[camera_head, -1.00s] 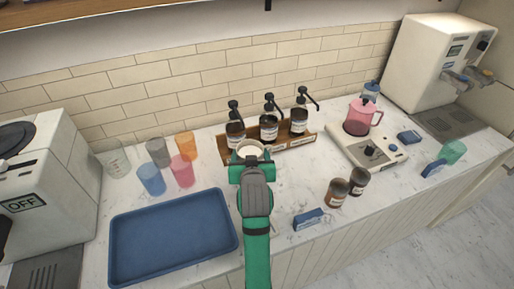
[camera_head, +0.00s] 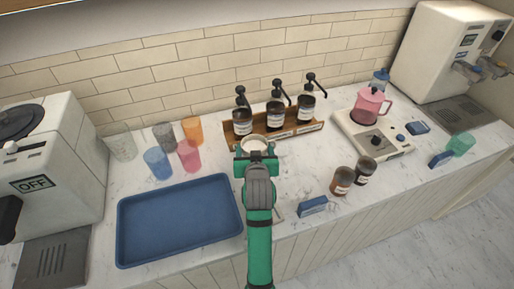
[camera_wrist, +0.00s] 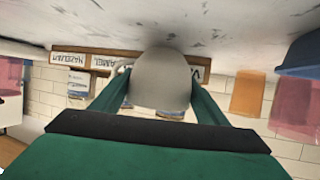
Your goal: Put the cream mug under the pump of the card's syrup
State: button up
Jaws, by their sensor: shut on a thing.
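My gripper (camera_head: 255,158) is shut on the cream mug (camera_head: 254,144), in front of the syrup rack (camera_head: 290,134). In the wrist view, which is upside down, the mug (camera_wrist: 162,82) sits between the two green fingers. The rack holds three dark pump bottles: left (camera_head: 242,122), middle (camera_head: 275,115) and right (camera_head: 306,108). The mug is nearest the left bottle, on its front side. In the wrist view the rack labels read HAZELNUT (camera_wrist: 70,58), CARAMEL (camera_wrist: 103,62) and one starting with V (camera_wrist: 198,74), mostly hidden by the mug. I cannot make out a card naming the syrup.
A blue tray (camera_head: 180,258) lies front left, with several coloured cups (camera_head: 158,163) behind it. A pink pitcher (camera_head: 369,104) stands on a scale-like device (camera_head: 347,121). Machines stand at both ends.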

jog(key=shift+s+a+f, duration=0.1)
jog(key=shift+a, duration=0.6)
jog(key=shift+d+f, duration=0.3)
jog(key=shift+f, duration=0.05)
jog(key=shift+f, duration=0.1)
jog(key=o, duration=1.4)
jog(key=shift+f, duration=0.1)
jog(key=shift+d, duration=0.25)
jog(key=shift+a+f, duration=0.1)
jog(key=shift+a, duration=0.3)
jog(key=v, duration=1.1)
